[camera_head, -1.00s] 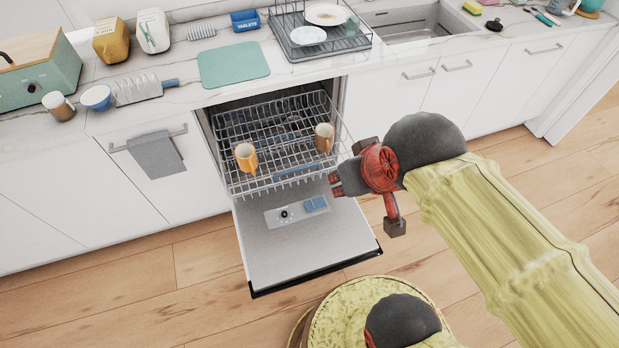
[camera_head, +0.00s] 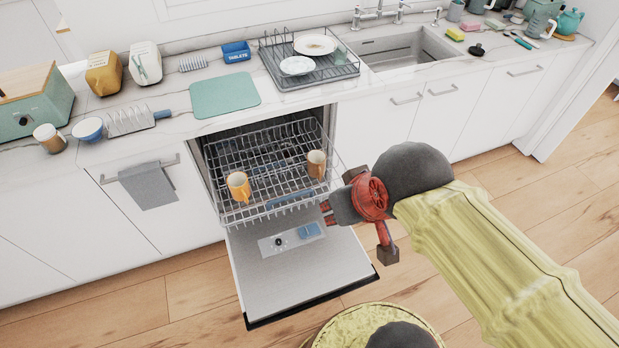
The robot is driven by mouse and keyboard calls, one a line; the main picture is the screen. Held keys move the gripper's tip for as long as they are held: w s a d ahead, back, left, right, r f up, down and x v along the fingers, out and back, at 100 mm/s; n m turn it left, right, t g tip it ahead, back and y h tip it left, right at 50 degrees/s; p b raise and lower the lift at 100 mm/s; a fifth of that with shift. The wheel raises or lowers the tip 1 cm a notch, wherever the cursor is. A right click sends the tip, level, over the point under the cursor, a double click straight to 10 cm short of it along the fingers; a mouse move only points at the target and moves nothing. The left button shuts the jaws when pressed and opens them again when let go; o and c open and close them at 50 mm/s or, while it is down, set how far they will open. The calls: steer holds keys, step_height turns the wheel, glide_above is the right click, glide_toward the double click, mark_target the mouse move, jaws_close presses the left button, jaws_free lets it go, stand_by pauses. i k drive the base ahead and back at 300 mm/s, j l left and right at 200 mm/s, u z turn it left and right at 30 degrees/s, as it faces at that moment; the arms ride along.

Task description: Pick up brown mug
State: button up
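A plain brown mug (camera_head: 317,164) stands in the right part of the pulled-out dishwasher rack (camera_head: 262,202). An orange mug (camera_head: 238,186) stands in the same rack to its left, its handle turned to the right. A brown mug with a pale rim (camera_head: 50,138) stands on the counter at the far left. My gripper (camera_head: 328,212), red and dark grey, is in front of the rack's right edge, below the plain brown mug in the picture. It appears apart from both rack mugs. Its finger gap is too small and side-on to read.
The dishwasher door (camera_head: 298,272) is folded down below the rack. The counter above holds a blue bowl (camera_head: 88,129), a green mat (camera_head: 224,95) and a dish drainer (camera_head: 309,68) with plates. Wooden floor (camera_head: 190,300) is clear in front of the cabinets.

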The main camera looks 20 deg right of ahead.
mark_target(316, 160)
steer(key=i+j+z, duration=0.15)
steer(key=z, duration=0.25)
steer(key=j+z, duration=0.35)
steer(key=i+j+z, duration=0.15)
steer(key=z, duration=0.25)
